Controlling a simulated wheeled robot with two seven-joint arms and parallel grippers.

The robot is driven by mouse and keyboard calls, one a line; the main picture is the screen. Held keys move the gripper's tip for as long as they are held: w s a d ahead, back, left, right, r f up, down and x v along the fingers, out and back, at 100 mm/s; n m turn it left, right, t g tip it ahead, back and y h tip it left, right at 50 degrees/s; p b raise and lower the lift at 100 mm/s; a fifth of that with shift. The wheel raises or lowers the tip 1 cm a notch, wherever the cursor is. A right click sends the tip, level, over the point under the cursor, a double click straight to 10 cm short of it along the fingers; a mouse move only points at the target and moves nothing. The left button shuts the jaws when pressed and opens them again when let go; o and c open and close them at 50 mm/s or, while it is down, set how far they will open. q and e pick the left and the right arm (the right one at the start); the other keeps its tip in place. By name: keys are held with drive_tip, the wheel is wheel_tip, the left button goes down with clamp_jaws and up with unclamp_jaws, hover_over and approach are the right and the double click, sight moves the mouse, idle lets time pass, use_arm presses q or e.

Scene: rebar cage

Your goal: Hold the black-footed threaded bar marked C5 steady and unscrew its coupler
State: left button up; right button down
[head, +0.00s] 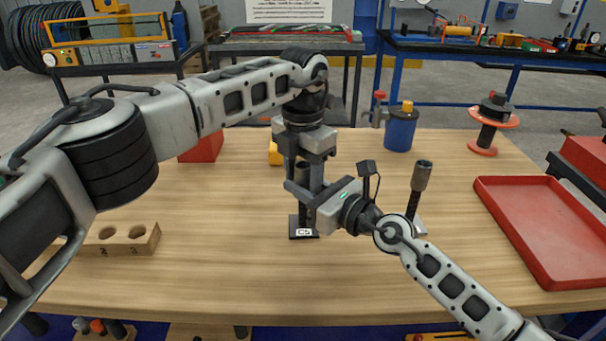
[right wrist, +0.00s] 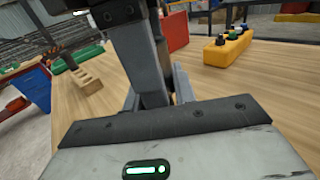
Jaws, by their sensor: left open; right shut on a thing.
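The black foot marked C5 (head: 304,231) stands on the wooden table near the middle. Its threaded bar rises from it, mostly hidden behind my grippers. My right gripper (head: 303,193) comes in from the right and is shut on the bar above the foot. My left gripper (head: 309,172) points down from above, open, with its fingers close around the top of the bar. The coupler is largely hidden there, and I cannot tell whether the fingers touch it. In the right wrist view, a left gripper finger (right wrist: 146,65) stands in front of the right fingers and hides the bar.
Another bar with a coupler (head: 422,175) stands just right, behind my right wrist. A red tray (head: 546,281) lies at the right. A holed wooden block (head: 140,240) is at the left. A blue container (head: 401,132) and an orange spool (head: 484,150) stand behind. The front table middle is clear.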

use_arm(q)
wheel_tip(320, 180, up, 8)
drive_tip(key=shift+d+f, duration=0.1)
drive_tip(key=shift+f, duration=0.15)
drive_tip(key=shift+c, duration=0.4)
drive_tip(key=shift+f, duration=3.85)
clamp_jaws()
drive_tip(key=shift+o, duration=0.4)
unclamp_jaws()
drive_tip(key=shift+r, duration=0.1)
